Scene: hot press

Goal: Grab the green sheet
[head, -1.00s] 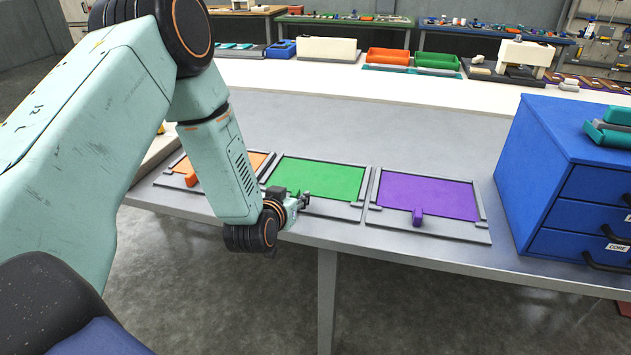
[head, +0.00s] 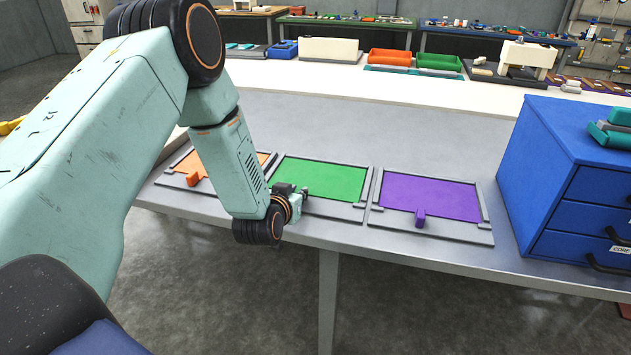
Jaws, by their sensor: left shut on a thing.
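The green sheet (head: 322,179) lies flat in a grey frame on the near side of the grey table, between an orange sheet and a purple sheet. My left gripper (head: 303,192) is at the near left edge of the green sheet's frame. It is shut on the green sheet's tab, which is mostly hidden by the fingers. My right gripper is not in view.
The orange sheet (head: 221,163) with its tab lies to the left, partly behind my left arm. The purple sheet (head: 430,196) with its upright tab lies to the right. A blue drawer cabinet (head: 560,150) stands at the right. Bare table lies behind the sheets.

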